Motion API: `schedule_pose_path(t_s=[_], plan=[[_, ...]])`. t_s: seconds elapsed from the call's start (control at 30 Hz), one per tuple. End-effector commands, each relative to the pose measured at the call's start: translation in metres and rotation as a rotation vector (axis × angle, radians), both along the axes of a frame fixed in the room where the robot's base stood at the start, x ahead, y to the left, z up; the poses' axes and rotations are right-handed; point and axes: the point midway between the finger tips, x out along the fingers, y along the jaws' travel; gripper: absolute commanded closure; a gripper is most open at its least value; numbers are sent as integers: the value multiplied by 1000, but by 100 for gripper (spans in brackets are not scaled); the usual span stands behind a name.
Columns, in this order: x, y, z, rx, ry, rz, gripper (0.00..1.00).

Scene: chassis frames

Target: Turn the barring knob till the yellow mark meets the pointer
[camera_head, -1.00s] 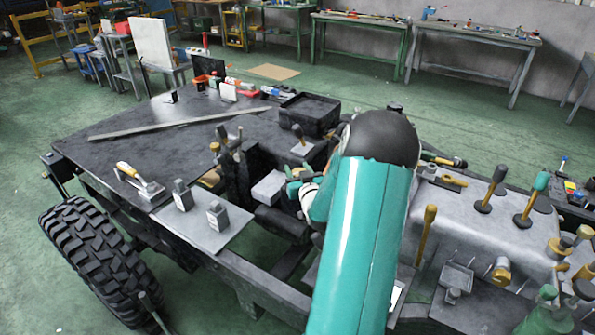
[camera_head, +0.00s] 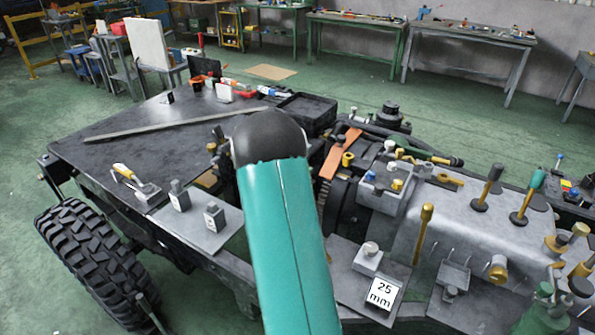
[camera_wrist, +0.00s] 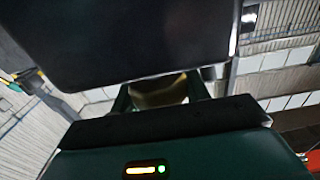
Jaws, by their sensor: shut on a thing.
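My gripper (camera_wrist: 158,92) shows in the wrist view, its two dark green fingers shut on a brass-coloured rounded thing (camera_wrist: 158,92). I cannot tell for sure that this is the barring knob; only a small part of it shows. A large dark panel fills the top of that view, close above the fingers. In the head view my teal arm hides the gripper and whatever it holds. I cannot make out the yellow mark or the pointer in either view.
An orange strip (camera_head: 342,152) and a dark ribbed wheel (camera_head: 339,205) lie right of my arm. A grey housing with upright levers (camera_head: 485,190) stands further right. A "25 mm" card (camera_head: 381,293) is in front. A black table top (camera_head: 130,150) is at left.

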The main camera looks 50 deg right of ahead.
Motion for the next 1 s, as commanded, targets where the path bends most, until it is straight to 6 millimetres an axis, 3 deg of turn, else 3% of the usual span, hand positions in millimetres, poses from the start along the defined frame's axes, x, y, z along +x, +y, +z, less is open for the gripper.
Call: schedule_pose_path(t_s=[0.4, 0.97, 1.0], plan=[[-2, 0, 1, -2, -2, -224, 77], [-3, 0, 1, -2, -3, -262, 77], [-3, 0, 1, -2, -3, -262, 50]])
